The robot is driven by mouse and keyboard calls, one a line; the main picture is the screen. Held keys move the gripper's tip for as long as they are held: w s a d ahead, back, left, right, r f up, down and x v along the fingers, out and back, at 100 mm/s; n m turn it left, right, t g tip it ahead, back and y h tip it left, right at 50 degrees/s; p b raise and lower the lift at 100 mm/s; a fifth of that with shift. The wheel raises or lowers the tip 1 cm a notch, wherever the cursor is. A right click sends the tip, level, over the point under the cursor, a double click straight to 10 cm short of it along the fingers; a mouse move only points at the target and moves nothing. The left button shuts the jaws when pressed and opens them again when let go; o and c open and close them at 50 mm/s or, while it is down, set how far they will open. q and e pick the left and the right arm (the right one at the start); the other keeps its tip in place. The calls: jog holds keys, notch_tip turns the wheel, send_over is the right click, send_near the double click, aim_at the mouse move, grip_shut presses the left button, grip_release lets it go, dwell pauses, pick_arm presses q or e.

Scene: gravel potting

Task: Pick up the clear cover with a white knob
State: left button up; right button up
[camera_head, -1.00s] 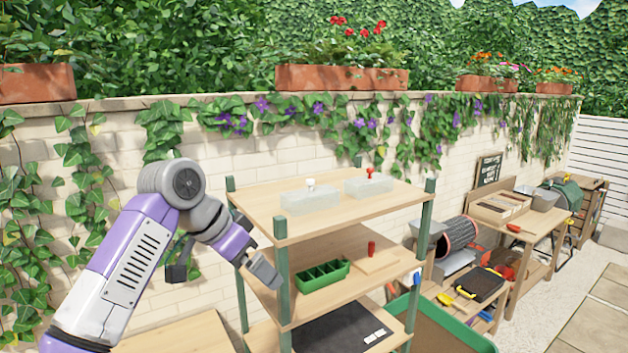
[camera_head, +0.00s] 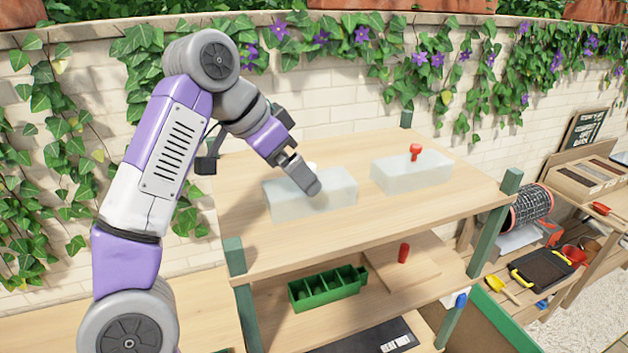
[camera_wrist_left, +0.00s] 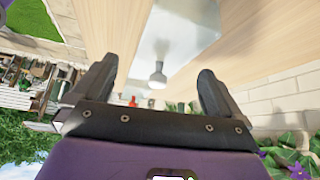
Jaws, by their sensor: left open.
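The clear cover with a white knob (camera_head: 340,200) sits on the top shelf. My left gripper (camera_head: 310,186) is at its top, in front of the knob, so only a little of the white knob (camera_head: 311,165) shows in the head view. In the left wrist view, the clear cover (camera_wrist_left: 185,25) is ahead and the knob (camera_wrist_left: 157,76) appears between the two spread fingers of my left gripper (camera_wrist_left: 156,70). The fingers look open and empty; I cannot tell whether they touch anything. My right gripper is in neither view.
A second clear cover with a red knob (camera_head: 412,172) stands to the right on the same wooden shelf (camera_head: 400,215). A green divided tray (camera_head: 327,288) and a small red-knobbed board (camera_head: 385,272) lie on the shelf below. Green posts (camera_head: 492,225) rise at the shelf corners.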

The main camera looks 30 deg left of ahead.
pick_arm(q)
jog(key=shift+w+d+f, duration=0.15)
jog(key=shift+w+f, duration=0.65)
jog(key=shift+w, duration=0.1)
jog(key=shift+d+f, duration=0.3)
jog(key=shift+f, duration=0.2)
jog(key=x, duration=0.2)
jog(key=b+x, duration=0.1)
jog(key=shift+w+d+f, duration=0.2)
jog(key=shift+w+d, duration=0.05)
jog(key=shift+d, duration=0.05)
jog(key=shift+w+f, duration=0.15)
jog(key=shift+w, duration=0.05)
jog(key=shift+s, duration=0.2)
jog(key=shift+c, duration=0.6)
jog(key=shift+w, duration=0.1)
jog(key=c, duration=0.9)
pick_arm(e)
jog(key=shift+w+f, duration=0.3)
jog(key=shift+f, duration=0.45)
